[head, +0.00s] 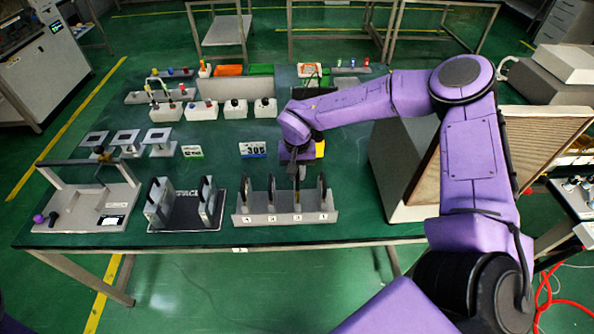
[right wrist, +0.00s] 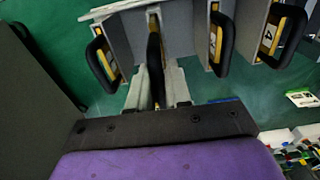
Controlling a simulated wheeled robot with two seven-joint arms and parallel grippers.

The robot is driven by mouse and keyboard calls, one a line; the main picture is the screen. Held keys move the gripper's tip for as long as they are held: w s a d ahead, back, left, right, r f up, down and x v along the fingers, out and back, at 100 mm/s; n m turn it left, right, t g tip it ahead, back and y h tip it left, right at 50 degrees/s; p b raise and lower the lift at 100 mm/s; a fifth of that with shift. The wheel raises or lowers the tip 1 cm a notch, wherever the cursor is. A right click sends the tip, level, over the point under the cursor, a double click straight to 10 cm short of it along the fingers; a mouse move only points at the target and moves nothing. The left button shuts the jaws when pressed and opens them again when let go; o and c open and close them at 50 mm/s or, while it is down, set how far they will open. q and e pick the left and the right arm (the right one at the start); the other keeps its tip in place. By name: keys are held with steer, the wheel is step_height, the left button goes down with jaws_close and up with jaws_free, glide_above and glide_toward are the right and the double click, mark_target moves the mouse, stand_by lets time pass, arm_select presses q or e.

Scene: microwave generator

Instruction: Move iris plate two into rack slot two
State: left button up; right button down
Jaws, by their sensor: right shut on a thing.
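The rack (head: 285,217) is a grey tray near the table's front edge, with numbered slots and upright dark-rimmed plates. My right gripper (head: 297,180) is over the second slot from the right and shut on an iris plate (head: 297,201). In the right wrist view the fingers (right wrist: 157,92) close on the black rim of this plate (right wrist: 154,55), which stands between rack dividers; its label and how deep it sits are hidden. Neighbouring plates show beside it, one labelled 4 (right wrist: 269,38), another (right wrist: 216,42) and one to the left (right wrist: 104,64). My left gripper is not in view.
A black mat (head: 190,222) with two upright grey frames is left of the rack. A grey fixture (head: 95,210) is further left. A large beige-and-grey box (head: 400,165) stands close on the right. Small number cards and bottle stands lie behind.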

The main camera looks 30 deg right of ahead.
steer(key=shift+f+b, duration=1.2)
steer(key=shift+f, duration=1.1)
steer(key=c, duration=1)
jaws_free()
